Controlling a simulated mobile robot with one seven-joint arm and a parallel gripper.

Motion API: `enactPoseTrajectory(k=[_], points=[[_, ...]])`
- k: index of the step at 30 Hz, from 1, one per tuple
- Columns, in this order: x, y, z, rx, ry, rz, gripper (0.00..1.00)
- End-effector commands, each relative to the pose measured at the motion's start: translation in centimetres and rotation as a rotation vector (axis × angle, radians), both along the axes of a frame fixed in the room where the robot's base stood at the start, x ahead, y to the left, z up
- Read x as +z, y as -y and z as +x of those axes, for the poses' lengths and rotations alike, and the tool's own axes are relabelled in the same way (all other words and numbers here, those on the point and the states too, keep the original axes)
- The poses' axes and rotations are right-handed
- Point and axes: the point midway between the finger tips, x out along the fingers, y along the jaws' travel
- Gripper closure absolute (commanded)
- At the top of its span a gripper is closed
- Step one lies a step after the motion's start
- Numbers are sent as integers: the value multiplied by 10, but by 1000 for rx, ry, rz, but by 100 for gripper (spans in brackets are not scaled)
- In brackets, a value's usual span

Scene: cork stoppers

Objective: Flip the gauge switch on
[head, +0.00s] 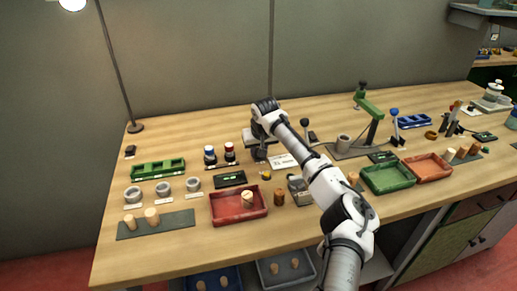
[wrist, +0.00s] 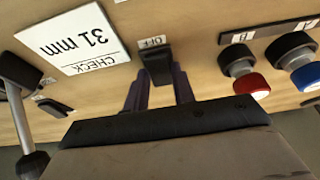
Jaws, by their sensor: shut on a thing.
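The gauge switch, a small black rocker (wrist: 158,66), shows in the wrist view with an "OFF" label (wrist: 152,42) beside it. My gripper (wrist: 160,88) is shut on this switch, with a dark finger at each side of it. I cannot tell the rocker's tilt.
A "CHECK 31 mm" card (wrist: 73,40) lies beside the switch. A red-capped knob (wrist: 250,84) and a blue-capped knob (wrist: 305,74) stand on the other side. A lever with a black ball (wrist: 33,164) is at the left. A red tray (head: 239,216) and a black display (head: 230,179) lie nearer the front.

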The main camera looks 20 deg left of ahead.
Motion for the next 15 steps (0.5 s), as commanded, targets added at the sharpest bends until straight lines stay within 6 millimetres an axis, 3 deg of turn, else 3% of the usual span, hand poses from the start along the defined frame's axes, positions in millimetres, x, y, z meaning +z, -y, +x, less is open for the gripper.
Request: enactPoseTrajectory(k=[3,15], points=[[10,-3,4,-4,-44,-29,97],[8,-3,14,-9,-187,-134,97]])
